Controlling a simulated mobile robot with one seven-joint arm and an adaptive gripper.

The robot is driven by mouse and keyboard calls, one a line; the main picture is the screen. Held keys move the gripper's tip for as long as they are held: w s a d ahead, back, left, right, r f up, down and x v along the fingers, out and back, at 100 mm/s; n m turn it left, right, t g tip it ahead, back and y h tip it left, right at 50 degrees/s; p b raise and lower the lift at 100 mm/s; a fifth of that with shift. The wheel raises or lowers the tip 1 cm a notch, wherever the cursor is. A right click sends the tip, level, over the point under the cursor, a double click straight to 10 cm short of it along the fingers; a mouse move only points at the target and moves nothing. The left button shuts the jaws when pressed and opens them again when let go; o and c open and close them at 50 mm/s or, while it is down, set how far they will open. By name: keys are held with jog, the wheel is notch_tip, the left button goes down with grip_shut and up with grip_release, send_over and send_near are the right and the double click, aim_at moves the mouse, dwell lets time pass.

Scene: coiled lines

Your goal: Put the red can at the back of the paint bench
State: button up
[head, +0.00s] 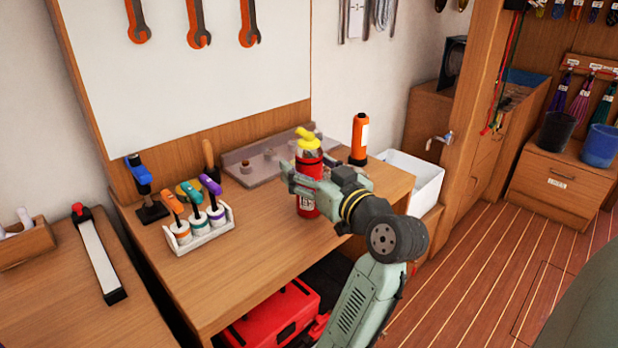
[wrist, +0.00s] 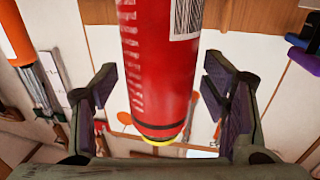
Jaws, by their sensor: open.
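The red can (head: 307,207) has a yellow top and a white label, and it appears upright on the right part of the wooden paint bench (head: 235,270). My gripper (head: 304,182) is at the can's middle height, with its jaws open on either side. In the wrist view the red can (wrist: 160,60) shows upside down between the two spread fingers, with a visible gap on each side. Part of the can is hidden behind my gripper in the head view.
A grey tray (head: 240,171) lies along the bench back, with an orange bottle (head: 359,138) to its right. A white rack (head: 205,238) of colour-handled tools stands left of the can. A blue-black tool (head: 146,190) stands at the back left. The front middle of the bench is clear.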

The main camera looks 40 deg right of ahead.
aim_at(315, 158)
jog(key=shift+c, duration=0.4)
grip_shut()
dwell(0.4)
jog(key=shift+r, duration=0.15)
jog(key=shift+r, duration=0.5)
jog(key=shift+s+a+r+b, duration=0.1)
jog(key=shift+s+r+b, duration=0.15)
jog(key=shift+r+b, duration=0.25)
jog(key=shift+s+a+r+b, duration=0.1)
jog(key=shift+s+r+b, duration=0.15)
jog(key=shift+r, duration=0.35)
jog(key=s+a+b, duration=0.1)
jog(key=s+a, duration=0.2)
jog(key=s, duration=0.3)
jog(key=s+a+r+b, duration=0.1)
jog(key=s+a, duration=0.3)
jog(key=s, duration=0.3)
jog(key=shift+a+r+b, duration=0.2)
jog(key=shift+r+b, duration=0.05)
jog(key=shift+b, duration=0.1)
